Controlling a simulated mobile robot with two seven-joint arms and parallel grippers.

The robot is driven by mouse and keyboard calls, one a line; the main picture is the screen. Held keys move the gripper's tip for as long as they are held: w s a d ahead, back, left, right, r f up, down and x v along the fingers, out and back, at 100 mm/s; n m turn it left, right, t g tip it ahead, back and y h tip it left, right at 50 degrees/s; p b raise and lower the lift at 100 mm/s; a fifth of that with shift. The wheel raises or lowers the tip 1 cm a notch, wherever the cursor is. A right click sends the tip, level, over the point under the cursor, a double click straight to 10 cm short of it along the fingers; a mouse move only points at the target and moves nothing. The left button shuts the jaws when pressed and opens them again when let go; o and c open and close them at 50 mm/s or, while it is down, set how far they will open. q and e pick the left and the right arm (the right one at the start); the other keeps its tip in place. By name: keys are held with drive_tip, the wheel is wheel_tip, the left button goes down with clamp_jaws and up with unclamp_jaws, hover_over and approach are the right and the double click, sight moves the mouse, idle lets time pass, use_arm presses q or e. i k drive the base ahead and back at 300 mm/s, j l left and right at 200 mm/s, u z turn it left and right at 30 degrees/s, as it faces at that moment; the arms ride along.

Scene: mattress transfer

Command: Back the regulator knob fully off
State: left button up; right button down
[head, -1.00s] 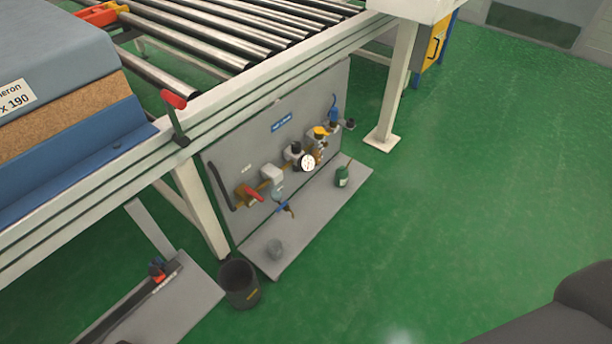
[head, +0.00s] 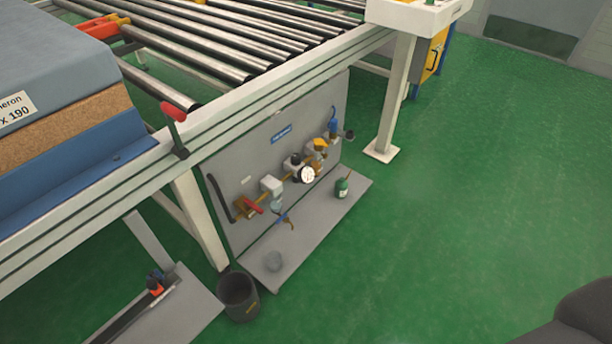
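The regulator knob (head: 294,158) is a small dark cap on the air line, just above and left of a round white-faced gauge (head: 306,175). The air line sits on a grey panel (head: 240,153) under the roller conveyor. A red-handled valve (head: 252,206) is at its left end, then a pale filter block (head: 271,186) with a bowl below. Yellow and blue fittings (head: 333,127) are at its right end. Neither of my grippers is in view, and nothing touches the knob. The pointer reading on the gauge is too small to tell.
A dark bucket (head: 238,297) stands on the green floor at the panel's lower left. A red-knobbed lever (head: 173,112) sticks up at the conveyor rail.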

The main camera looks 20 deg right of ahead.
sight(296, 158)
drive_tip(key=i+l, duration=0.2)
drive_tip(key=i, duration=0.15)
drive_tip(key=i+l, duration=0.25)
drive_tip(key=i, duration=0.15)
drive_tip(key=i+l, duration=0.2)
drive_tip(key=i, duration=0.15)
drive_tip(key=z, duration=1.7)
